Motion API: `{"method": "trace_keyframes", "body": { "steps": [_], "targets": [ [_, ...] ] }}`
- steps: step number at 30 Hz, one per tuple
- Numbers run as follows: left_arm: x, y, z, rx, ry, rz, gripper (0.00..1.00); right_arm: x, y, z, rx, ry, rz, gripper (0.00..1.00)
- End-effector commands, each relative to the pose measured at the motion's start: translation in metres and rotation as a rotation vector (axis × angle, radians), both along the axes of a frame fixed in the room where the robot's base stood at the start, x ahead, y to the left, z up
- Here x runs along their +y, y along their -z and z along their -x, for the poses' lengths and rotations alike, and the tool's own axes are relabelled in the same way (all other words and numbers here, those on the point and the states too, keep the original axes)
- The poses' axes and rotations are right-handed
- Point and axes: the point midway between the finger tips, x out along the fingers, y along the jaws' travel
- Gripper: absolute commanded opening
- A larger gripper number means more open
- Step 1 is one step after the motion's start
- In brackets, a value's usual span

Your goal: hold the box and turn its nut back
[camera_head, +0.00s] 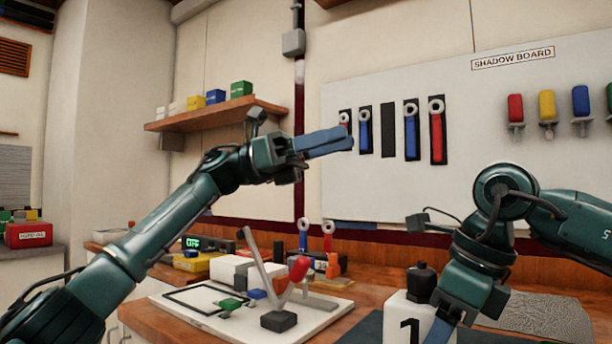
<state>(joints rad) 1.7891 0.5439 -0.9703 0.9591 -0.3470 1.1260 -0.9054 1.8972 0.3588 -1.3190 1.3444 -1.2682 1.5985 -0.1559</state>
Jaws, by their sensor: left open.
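A white box (394,318) marked with a black "1" stands at the bottom of the view, cut off by the lower edge. A black knob-like piece (421,281), perhaps the nut, sits on top of it. My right gripper (440,331) points down in front of the box's right side; its blue fingers overlap the box in the picture and run out of view. Whether it touches the box, I cannot tell. My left gripper (330,143) is raised well above the bench, open and empty, its blue fingers pointing right toward the wall board.
A white board (335,312) with a tilted grey lever and several small parts lies left of the box. Behind it are a device reading OFF (205,243) and ring-ended tools (328,236). The shadow board (460,90) hangs behind. A grey textured mat (545,316) lies right.

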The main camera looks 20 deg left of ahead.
Motion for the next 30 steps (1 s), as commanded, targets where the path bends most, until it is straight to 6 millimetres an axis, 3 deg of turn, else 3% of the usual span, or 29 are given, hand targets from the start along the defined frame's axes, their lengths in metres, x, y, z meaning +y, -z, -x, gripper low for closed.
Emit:
{"method": "trace_keyframes", "body": {
  "steps": [9,15,30],
  "targets": [
    [0.021,-0.057,-0.016,0.1,-0.069,0.304,0.54,0.0,-0.001,0.0,0.0,0.0,-0.001,0.19],
    [0.038,-0.081,-0.027,0.173,-0.104,0.452,0.54,0.0,-0.001,0.0,0.0,0.001,-0.001,0.19],
    [0.049,-0.093,-0.034,0.221,-0.124,0.537,0.54,0.0,-0.001,0.0,0.0,0.001,-0.001,0.19]
  ]
}}
